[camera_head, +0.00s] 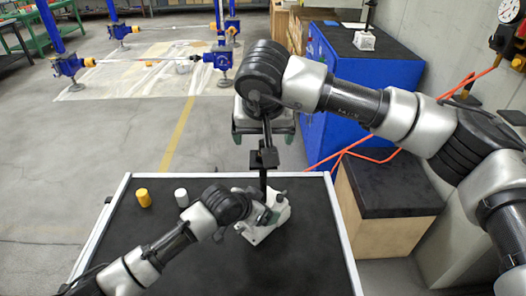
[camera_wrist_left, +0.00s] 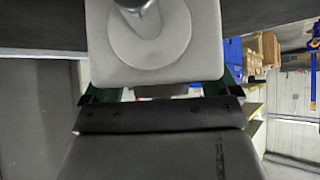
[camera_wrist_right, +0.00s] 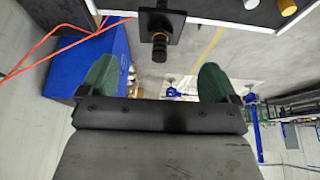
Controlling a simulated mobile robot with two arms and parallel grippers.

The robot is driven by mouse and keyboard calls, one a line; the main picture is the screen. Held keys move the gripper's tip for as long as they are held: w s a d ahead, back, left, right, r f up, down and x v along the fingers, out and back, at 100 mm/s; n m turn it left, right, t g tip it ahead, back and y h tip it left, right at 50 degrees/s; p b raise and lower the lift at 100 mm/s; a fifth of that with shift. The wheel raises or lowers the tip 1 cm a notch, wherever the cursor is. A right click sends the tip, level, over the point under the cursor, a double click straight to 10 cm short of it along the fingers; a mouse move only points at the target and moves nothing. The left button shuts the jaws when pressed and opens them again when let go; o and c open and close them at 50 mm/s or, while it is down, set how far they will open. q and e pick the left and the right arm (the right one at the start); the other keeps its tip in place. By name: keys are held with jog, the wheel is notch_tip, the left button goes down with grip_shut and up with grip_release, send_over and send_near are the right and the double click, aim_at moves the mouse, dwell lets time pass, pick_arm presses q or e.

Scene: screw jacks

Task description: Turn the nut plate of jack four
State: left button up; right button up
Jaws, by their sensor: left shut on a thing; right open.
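The jack's pale grey housing (camera_head: 270,228) stands on the black table, with a dark spindle rising from it. A black nut plate (camera_head: 263,159) sits high on the spindle; it also shows in the right wrist view (camera_wrist_right: 163,27), with the spindle's tip beyond it. My left gripper (camera_head: 262,214) is shut on the housing, whose pale face fills the top of the left wrist view (camera_wrist_left: 155,60). My right gripper (camera_head: 263,137) is open above the nut plate, its green fingers spread to either side of the spindle's line. I see no contact with the plate.
A yellow cylinder (camera_head: 142,198) and a white cylinder (camera_head: 181,198) stand at the table's back left. The table (camera_head: 310,262) is otherwise mostly clear. Blue jacks (camera_head: 68,65) stand far left.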

pick_arm(q)
jog(key=shift+r, duration=0.1)
pick_arm(e)
jog(key=x, duration=0.7)
jog(key=shift+w+f, duration=0.15)
jog(key=shift+f, duration=0.2)
jog(key=shift+c, duration=0.3)
jog(key=c, duration=0.9)
jog(key=m+h, duration=0.1)
jog(key=m, duration=0.2)
jog(key=shift+a+m, duration=0.1)
jog(key=shift+m, duration=0.2)
pick_arm(q)
jog(key=shift+d, duration=0.1)
pick_arm(e)
jog(key=shift+a+m+g+h, duration=0.1)
jog(key=shift+m+g+h, duration=0.5)
jog(key=shift+m, duration=1.3)
jog(key=shift+r+h, duration=0.1)
jog(key=shift+h, duration=0.2)
